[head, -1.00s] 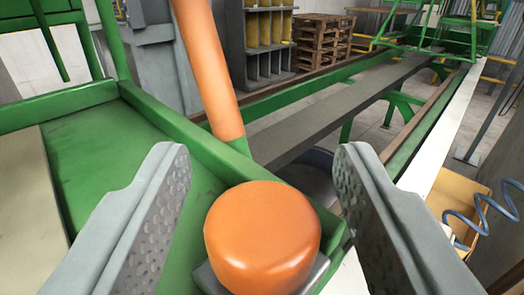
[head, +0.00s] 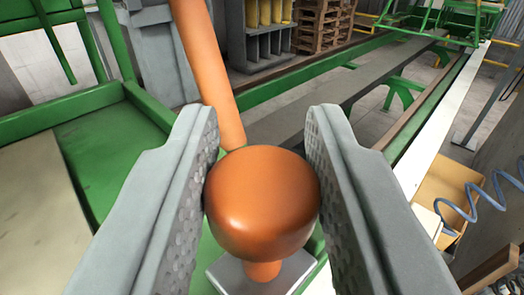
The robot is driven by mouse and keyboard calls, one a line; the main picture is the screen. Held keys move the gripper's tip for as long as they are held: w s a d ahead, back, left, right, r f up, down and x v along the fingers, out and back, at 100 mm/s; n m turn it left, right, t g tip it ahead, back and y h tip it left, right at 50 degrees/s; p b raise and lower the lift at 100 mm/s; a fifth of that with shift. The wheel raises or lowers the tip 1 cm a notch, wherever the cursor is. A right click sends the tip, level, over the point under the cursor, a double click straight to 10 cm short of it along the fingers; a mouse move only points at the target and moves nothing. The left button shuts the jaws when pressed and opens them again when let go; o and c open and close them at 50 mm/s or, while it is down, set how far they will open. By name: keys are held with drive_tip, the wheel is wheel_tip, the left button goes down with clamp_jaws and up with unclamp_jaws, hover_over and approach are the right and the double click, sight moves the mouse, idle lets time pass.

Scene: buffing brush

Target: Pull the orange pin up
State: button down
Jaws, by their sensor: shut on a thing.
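The orange pin (head: 262,205) has a wide rounded knob on a narrower orange stem, which shows below the knob above a grey square plate (head: 232,277). It stands upright in the lower middle of the head view. My gripper (head: 262,150) has one grey textured finger on each side of the knob. Both fingers touch its sides, so the gripper is shut on it. The lower end of the stem meets the plate; what is inside the plate is hidden.
An orange pole (head: 208,75) rises just behind the knob. A green tray-like frame (head: 105,150) lies to the left. A long grey conveyor beam (head: 340,95) runs to the back right. A tan box (head: 445,195) with a blue coiled hose (head: 480,205) is at the right.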

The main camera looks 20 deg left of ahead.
drive_tip(key=shift+r, duration=0.25)
drive_tip(key=c, duration=1.1)
unclamp_jaws()
drive_tip(key=shift+s, duration=0.1)
drive_tip(key=v, duration=1.7)
drive_tip(key=shift+s+d, duration=0.1)
drive_tip(key=shift+d, duration=0.05)
drive_tip(key=s+d+r+m+t+h, duration=0.1)
drive_tip(key=s+d+r+m+h, duration=0.15)
drive_tip(key=s+d, duration=0.4)
drive_tip(key=s+d+r+m+t+h, duration=0.1)
drive_tip(key=s+d+r+h, duration=0.1)
drive_tip(key=s+d+r, duration=0.45)
drive_tip(key=s+d+f+h, duration=0.1)
drive_tip(key=s+d, duration=0.1)
drive_tip(key=s, duration=0.7)
drive_tip(key=s+d+f+m+g+h, duration=0.1)
drive_tip(key=s+d+f+h, duration=0.1)
drive_tip(key=s, duration=0.8)
drive_tip(key=shift+s+d+f, duration=0.2)
drive_tip(key=shift+s+d, duration=0.05)
drive_tip(key=shift+s, duration=0.1)
